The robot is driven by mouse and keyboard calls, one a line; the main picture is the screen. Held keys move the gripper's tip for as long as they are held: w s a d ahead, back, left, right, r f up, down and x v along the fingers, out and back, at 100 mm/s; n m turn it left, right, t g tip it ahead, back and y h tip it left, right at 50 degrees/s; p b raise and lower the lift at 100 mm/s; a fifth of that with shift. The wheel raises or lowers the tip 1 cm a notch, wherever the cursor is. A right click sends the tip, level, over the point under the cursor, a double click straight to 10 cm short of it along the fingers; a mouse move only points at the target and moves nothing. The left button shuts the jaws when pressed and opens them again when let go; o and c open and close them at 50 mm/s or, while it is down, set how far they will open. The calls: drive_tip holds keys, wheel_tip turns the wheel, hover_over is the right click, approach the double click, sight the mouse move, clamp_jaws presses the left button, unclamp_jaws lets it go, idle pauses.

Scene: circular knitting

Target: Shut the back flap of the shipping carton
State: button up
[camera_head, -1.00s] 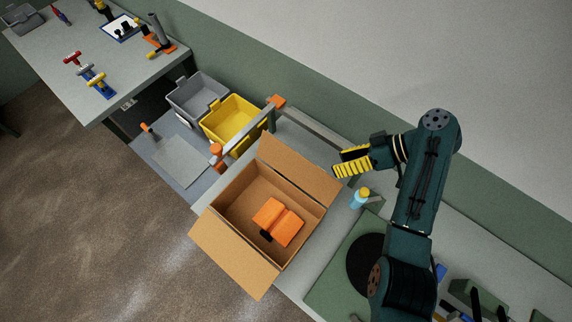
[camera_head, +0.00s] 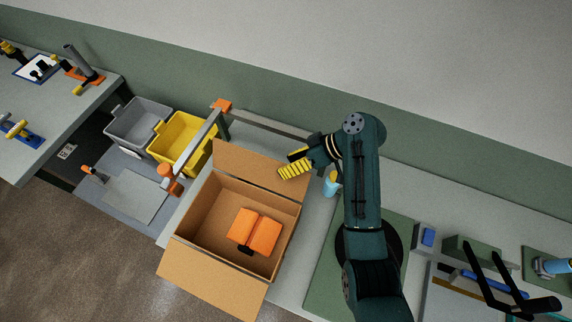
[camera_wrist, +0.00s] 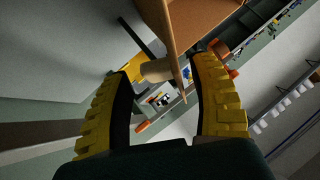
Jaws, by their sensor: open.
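The open carton (camera_head: 187,208) stands on the bench in the head view, with an orange item (camera_head: 254,231) inside. Its back flap (camera_head: 245,165) on the wall side is open and leans outward. Its front flap (camera_head: 212,288) is open too, folded out toward the floor side. My gripper (camera_head: 292,172), with yellow ribbed fingers, is at the right part of the back flap's outer edge. In the wrist view my gripper (camera_wrist: 165,95) is open, with a wide gap, and a brown cardboard panel (camera_wrist: 205,18) shows above and between the fingers. Contact cannot be told.
A metal frame with orange ends (camera_head: 200,140) stands left of the carton. Yellow (camera_head: 182,142) and grey bins (camera_head: 137,127) lie beyond it. The wall runs behind.

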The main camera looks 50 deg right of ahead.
drive_tip(key=shift+w+a+f, duration=0.35)
drive_tip(key=shift+f, duration=0.05)
drive_tip(key=shift+c, duration=0.4)
clamp_jaws()
